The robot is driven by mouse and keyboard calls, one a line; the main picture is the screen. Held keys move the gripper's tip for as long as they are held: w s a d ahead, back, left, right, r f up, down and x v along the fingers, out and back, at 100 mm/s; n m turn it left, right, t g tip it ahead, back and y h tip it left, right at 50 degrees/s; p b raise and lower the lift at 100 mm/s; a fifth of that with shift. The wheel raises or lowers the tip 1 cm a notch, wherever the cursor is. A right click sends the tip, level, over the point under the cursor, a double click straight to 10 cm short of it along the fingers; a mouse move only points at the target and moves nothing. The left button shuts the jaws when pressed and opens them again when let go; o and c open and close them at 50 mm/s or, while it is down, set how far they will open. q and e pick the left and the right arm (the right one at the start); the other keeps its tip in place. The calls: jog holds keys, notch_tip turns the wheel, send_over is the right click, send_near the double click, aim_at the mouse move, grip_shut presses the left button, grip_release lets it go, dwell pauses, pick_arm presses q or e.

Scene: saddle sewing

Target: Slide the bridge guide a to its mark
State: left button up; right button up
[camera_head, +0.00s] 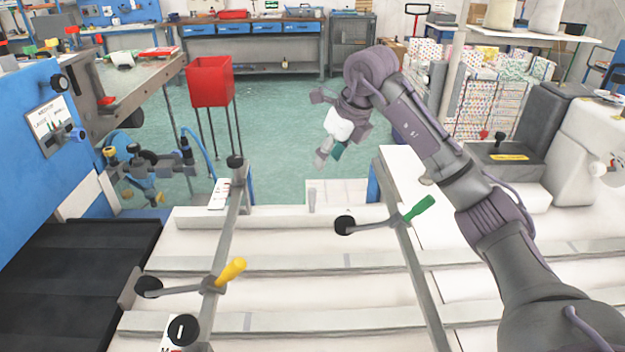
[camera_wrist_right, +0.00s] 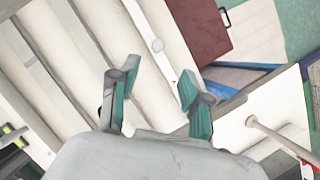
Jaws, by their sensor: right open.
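Two grey bars lie across the pale slatted bed in the head view. The left bar (camera_head: 226,235) carries a yellow-handled lever (camera_head: 231,271) with a black knob. The right bar (camera_head: 411,262) carries a green-handled lever (camera_head: 418,208) with a black knob. I cannot tell which one is bridge guide a, and no lettering on either is readable. My right gripper (camera_head: 330,151) hangs above the far edge of the bed, between the bars and apart from both. Its teal-padded fingers are spread and empty in the right wrist view (camera_wrist_right: 155,93). My left gripper is not in view.
A blue machine (camera_head: 40,140) with a dark mat (camera_head: 70,265) stands at the left. A red bin on legs (camera_head: 210,82) stands beyond the bed. A grey and white machine (camera_head: 555,140) is at the right. Green floor lies open behind the bed.

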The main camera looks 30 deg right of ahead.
aim_at(314, 189)
jog(key=p+x, duration=0.1)
jog(key=x, duration=1.2)
jog(key=shift+f+p, duration=0.15)
jog(key=shift+p, duration=0.15)
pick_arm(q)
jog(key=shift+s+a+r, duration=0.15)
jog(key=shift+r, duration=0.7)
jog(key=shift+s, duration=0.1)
pick_arm(e)
jog(key=shift+s, duration=0.1)
grip_shut()
